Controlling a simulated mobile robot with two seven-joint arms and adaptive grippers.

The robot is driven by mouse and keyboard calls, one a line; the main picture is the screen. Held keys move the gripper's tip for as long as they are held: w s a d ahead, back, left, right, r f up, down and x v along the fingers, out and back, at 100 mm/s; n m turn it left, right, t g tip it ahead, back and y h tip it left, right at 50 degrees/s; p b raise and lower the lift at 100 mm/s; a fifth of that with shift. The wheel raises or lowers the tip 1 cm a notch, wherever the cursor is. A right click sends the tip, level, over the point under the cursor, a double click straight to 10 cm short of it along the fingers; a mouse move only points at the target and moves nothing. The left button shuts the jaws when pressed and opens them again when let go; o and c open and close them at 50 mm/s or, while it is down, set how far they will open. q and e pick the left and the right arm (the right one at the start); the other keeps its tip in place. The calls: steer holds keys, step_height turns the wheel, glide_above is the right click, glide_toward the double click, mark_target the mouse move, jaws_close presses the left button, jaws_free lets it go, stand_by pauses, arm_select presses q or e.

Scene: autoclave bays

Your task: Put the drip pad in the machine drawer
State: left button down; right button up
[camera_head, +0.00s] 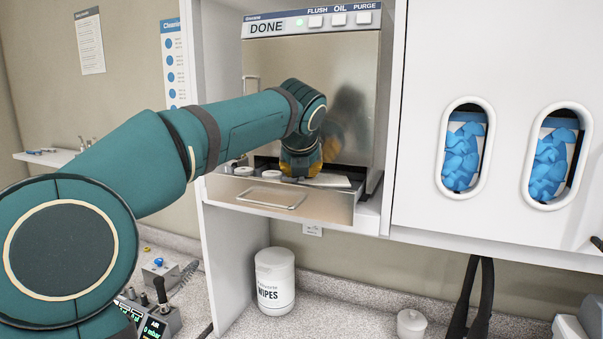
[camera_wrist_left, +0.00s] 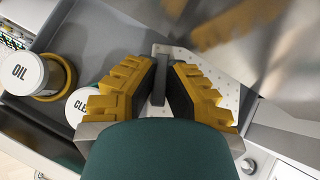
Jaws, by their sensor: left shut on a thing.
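The machine drawer (camera_head: 240,197) is pulled out below the steel front of the machine. The drip pad looks like a pale perforated plate (camera_head: 330,181) at the drawer's right side; in the left wrist view it (camera_wrist_left: 222,90) lies flat with a grey upright grip (camera_wrist_left: 159,82). My left gripper (camera_head: 300,179) points down over the drawer. In the left wrist view its yellow fingers (camera_wrist_left: 160,88) are shut on that grip. The gripper hides part of the pad, and I cannot tell if the pad fully touches the drawer floor. My right gripper is not in view.
A white OIL container (camera_wrist_left: 25,72) in a yellow ring and a second white-lidded container (camera_wrist_left: 80,106) stand in the drawer, left of the pad. The machine's steel front (camera_head: 352,100) rises close behind my gripper. A wipes tub (camera_head: 274,282) stands on the counter below.

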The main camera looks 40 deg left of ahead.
arm_select(q)
steer(key=x, duration=0.2)
steer(key=shift+w+a+f, duration=0.15)
steer(key=shift+w+f, duration=0.05)
steer(key=shift+w, duration=0.05)
steer(key=shift+s, duration=0.15)
steer(key=c, duration=1.4)
jaws_free()
steer(key=shift+f, duration=0.1)
